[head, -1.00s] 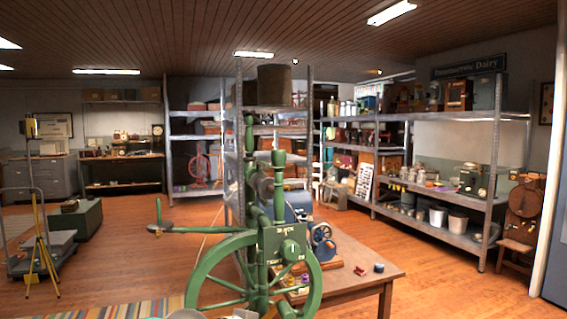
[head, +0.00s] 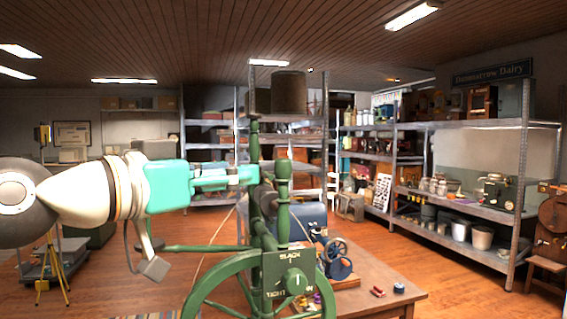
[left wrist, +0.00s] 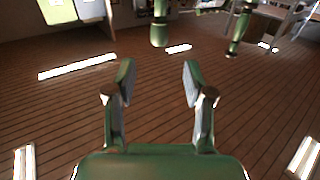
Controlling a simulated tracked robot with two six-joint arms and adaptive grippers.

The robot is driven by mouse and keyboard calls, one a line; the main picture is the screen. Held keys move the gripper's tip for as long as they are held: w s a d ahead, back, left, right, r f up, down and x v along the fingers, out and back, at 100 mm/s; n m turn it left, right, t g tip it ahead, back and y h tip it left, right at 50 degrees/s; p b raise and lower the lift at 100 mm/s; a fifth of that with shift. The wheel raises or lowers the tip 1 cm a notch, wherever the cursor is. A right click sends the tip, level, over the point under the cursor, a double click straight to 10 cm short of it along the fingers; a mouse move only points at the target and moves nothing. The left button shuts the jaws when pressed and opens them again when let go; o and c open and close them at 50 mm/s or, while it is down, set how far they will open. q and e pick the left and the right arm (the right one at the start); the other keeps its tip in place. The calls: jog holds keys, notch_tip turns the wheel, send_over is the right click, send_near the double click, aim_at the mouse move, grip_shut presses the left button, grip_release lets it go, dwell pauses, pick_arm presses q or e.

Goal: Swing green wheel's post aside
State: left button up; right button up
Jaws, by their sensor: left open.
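The green spinning wheel (head: 205,283) stands in front of me, with two upright green posts. The left post (head: 253,135) rises behind the fingertips of my left gripper (head: 250,175); the right post (head: 283,215) stands beside it. A green box with a knob (head: 293,282), marked SLACK and TIGHT, sits below the posts. My left gripper is open and empty. In the left wrist view, which is upside down, one post (left wrist: 160,28) shows between and beyond its fingers (left wrist: 158,85), and another post (left wrist: 240,30) is further right. Contact is not visible. My right gripper is out of view.
A wooden table (head: 375,298) with a blue machine (head: 338,262) and small items is right behind the wheel. Metal shelves (head: 460,200) line the right and back. A yellow tripod (head: 55,262) stands far left. The floor between is open.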

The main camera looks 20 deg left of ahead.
aim_at(278, 168)
pick_arm(q)
jog(key=p+x, duration=0.2)
jog(key=x, duration=0.9)
jog(key=shift+w, duration=0.25)
jog(key=shift+d, duration=0.1)
jog(key=shift+c, duration=0.3)
grip_shut()
